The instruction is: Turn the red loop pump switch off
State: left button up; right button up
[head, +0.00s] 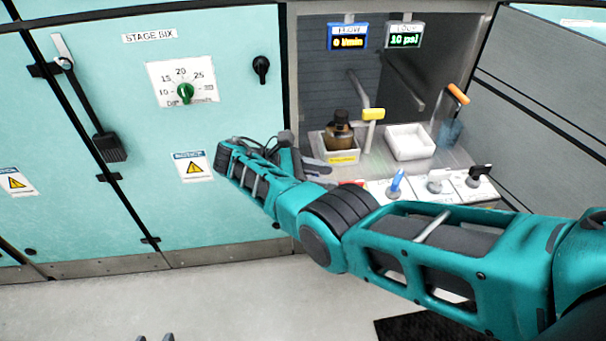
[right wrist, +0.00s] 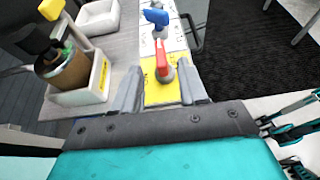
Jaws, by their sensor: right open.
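The red switch (right wrist: 164,66) shows in the right wrist view as a red handle on a yellow plate (right wrist: 160,93). In the head view my right arm hides most of it; a little red (head: 352,183) shows above the arm. My right gripper (right wrist: 158,90) is open and empty. Its two fingers are on either side of the yellow plate, with the red handle ahead between them; I see no contact. In the head view the right gripper (head: 318,168) is at the counter's front left edge. Two small grey tips at the bottom edge may be my left gripper (head: 154,338).
A blue-handled switch (head: 396,184), a white one (head: 437,178) and a black one (head: 476,177) stand right of the red one. A brown bottle (head: 338,135) stands in a tray behind the gripper. An empty white tray (head: 410,155) is beside it. Teal cabinets (head: 100,215) stand left.

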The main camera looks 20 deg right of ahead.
pick_arm(q)
jog(key=shift+w+d+f+b, duration=0.15)
jog(key=shift+w+d+b, duration=0.3)
jog(key=shift+d+b, duration=0.35)
pick_arm(e)
jog(key=v, duration=0.5)
jog(key=shift+a, duration=0.15)
pick_arm(q)
jog(key=shift+a+h, duration=0.15)
jog(key=shift+h, duration=0.15)
jog(key=shift+a, duration=0.1)
